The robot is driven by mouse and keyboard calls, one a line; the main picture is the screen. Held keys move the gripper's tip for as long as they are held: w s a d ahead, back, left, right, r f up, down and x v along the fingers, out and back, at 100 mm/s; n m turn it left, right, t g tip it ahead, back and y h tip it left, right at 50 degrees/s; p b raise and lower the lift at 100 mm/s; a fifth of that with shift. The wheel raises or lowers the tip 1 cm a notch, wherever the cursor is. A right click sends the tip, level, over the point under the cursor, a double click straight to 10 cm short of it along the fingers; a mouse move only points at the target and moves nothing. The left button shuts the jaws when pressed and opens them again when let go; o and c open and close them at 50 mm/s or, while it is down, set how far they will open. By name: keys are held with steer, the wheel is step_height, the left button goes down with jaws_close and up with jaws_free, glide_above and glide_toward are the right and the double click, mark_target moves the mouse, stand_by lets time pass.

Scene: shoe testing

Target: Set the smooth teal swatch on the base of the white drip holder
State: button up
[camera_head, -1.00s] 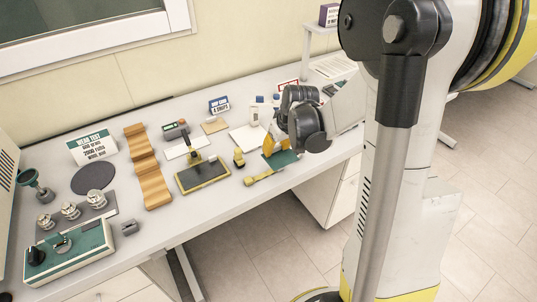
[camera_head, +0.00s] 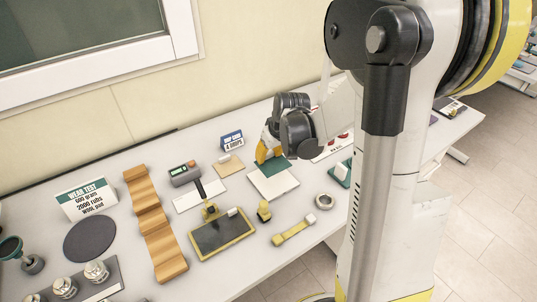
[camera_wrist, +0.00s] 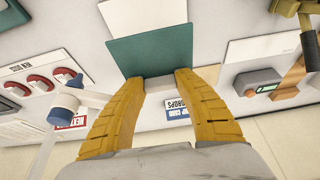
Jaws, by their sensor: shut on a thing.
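The smooth teal swatch (camera_head: 277,164) is flat and square; it also shows in the wrist view (camera_wrist: 155,52). My gripper (camera_head: 265,153) is shut on its near edge through a grey piece (camera_wrist: 158,84) between the yellow fingertips (camera_wrist: 160,80). A flat white plate (camera_head: 272,186), which looks like the drip holder's base, lies beside and partly under the swatch; it also shows in the wrist view (camera_wrist: 145,14). I cannot tell whether they touch. A white post and arm with blue ends (camera_wrist: 85,96) stand left of the fingers in the wrist view.
A drop card sign (camera_head: 232,141) stands behind, with a tan card (camera_head: 227,167) before it. A grey device with a display (camera_head: 184,174), a yellow-rimmed black tray (camera_head: 222,236) and a wooden wavy ramp (camera_head: 154,225) are left. A panel with red parts (camera_wrist: 40,82) is close by.

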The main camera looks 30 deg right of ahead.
mark_target(273, 164)
step_height(273, 164, down, 6)
steer(key=b, duration=0.5)
steer(key=shift+f+b, duration=1.05)
steer(key=shift+b, duration=0.25)
stand_by(1.7)
steer(key=o, duration=1)
steer(key=shift+r, duration=0.1)
steer(key=v, duration=1.2)
